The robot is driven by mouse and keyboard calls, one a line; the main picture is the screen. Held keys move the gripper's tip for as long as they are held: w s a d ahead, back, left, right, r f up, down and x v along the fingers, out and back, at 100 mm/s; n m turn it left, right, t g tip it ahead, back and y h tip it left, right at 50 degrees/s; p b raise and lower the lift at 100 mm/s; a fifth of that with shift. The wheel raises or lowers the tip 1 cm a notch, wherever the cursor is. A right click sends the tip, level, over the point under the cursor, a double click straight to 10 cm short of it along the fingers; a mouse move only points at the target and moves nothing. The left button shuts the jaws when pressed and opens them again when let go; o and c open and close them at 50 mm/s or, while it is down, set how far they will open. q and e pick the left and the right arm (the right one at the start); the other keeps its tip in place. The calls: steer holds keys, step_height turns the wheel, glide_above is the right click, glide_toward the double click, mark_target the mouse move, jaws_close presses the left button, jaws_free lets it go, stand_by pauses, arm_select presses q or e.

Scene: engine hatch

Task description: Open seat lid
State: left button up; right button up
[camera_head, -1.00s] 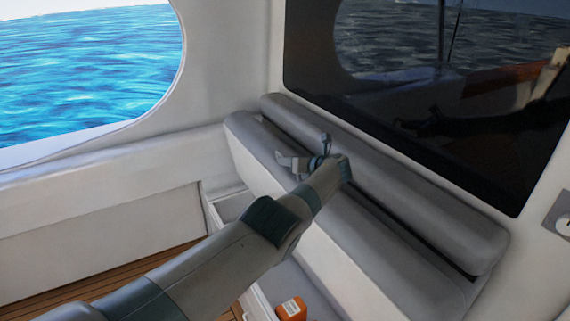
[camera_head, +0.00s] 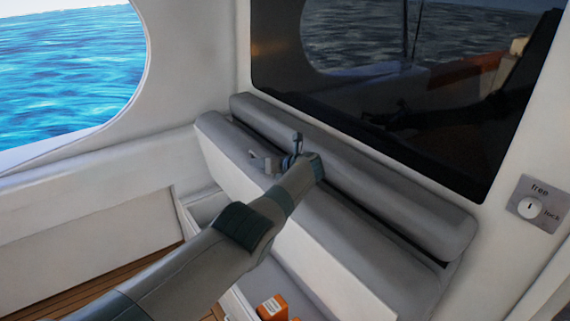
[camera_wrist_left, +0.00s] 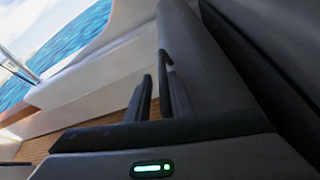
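The seat lid is a long grey cushion (camera_head: 335,232) with a white panel (camera_head: 316,265) on its front side. It stands tilted up against the grey backrest roll (camera_head: 400,205), above an open box-like space. My left gripper (camera_head: 279,150) is at the lid's upper edge, toward its far end, with its two fingers spread apart. In the left wrist view the fingers (camera_wrist_left: 156,95) show a narrow gap with nothing clearly held, beside the dark grey cushion (camera_wrist_left: 195,60). Whether they touch the lid I cannot tell. My right gripper is not in view.
An orange box (camera_head: 272,307) lies in the open space below the lid. A dark window (camera_head: 400,110) is behind the backrest. A knob panel marked "free" and "lock" (camera_head: 538,204) is on the right wall. Wooden floor (camera_head: 125,282) shows at lower left.

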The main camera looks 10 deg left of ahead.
arm_select(q)
steer(key=shift+p+v, duration=0.55)
steer(key=shift+v, duration=0.25)
steer(key=v, duration=0.6)
steer(key=shift+s+d+r, duration=0.15)
steer(key=shift+d, duration=0.2)
steer(key=b+v, duration=0.1)
steer(key=v, duration=0.6)
steer(key=shift+s+d+r+b, duration=0.15)
steer(key=shift+s+d+b, duration=0.1)
steer(key=shift+d+b, duration=0.1)
steer(key=shift+s+d+r, duration=0.2)
